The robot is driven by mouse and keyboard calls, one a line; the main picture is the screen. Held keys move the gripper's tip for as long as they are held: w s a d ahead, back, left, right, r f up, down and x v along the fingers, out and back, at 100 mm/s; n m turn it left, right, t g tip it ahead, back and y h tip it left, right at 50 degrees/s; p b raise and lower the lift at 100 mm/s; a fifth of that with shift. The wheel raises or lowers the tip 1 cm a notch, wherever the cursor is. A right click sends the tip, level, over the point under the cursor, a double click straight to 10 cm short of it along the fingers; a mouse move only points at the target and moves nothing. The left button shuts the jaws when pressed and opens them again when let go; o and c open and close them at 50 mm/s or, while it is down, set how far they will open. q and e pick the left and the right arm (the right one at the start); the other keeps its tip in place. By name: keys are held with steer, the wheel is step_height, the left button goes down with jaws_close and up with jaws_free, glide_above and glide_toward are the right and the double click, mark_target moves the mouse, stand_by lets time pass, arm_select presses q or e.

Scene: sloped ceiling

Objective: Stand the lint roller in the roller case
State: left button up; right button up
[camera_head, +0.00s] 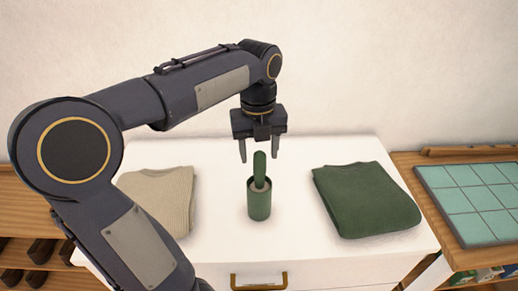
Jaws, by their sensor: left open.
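The lint roller (260,169) stands in the green roller case (259,205). Its green handle points up out of the case's opening, leaning very slightly. The lower part of the roller is hidden inside the case. The case stands upright on the white dresser top (290,245). My left gripper (263,154) is open and points down, just above and around the top of the handle, with one fingertip to each side. I cannot tell whether a finger touches the handle. My right gripper is not in view.
A folded beige sweater (170,200) lies left of the case, partly behind my left arm. A folded green sweater (365,200) lies to the right. A wooden table with a teal tiled board (470,200) stands at the far right. A brass drawer handle (258,282) is at the front.

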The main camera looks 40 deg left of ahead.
arm_select(q)
step_height(320, 180, up, 8)
steer(key=shift+f, duration=0.1)
stand_by(0.4)
stand_by(0.8)
steer(key=s+d+f+n+t+h, duration=0.1)
steer(key=s+d+f+n, duration=0.4)
steer(key=n, duration=0.9)
steer(key=s+d+f+n+t+h, duration=0.2)
steer(key=s+d+f+n+t, duration=0.2)
steer(key=s+f+n, duration=0.5)
steer(key=shift+d+f+n+h, duration=0.3)
steer(key=shift+d+f+n, duration=0.65)
steer(key=shift+n, duration=1.45)
steer(key=shift+r, duration=0.1)
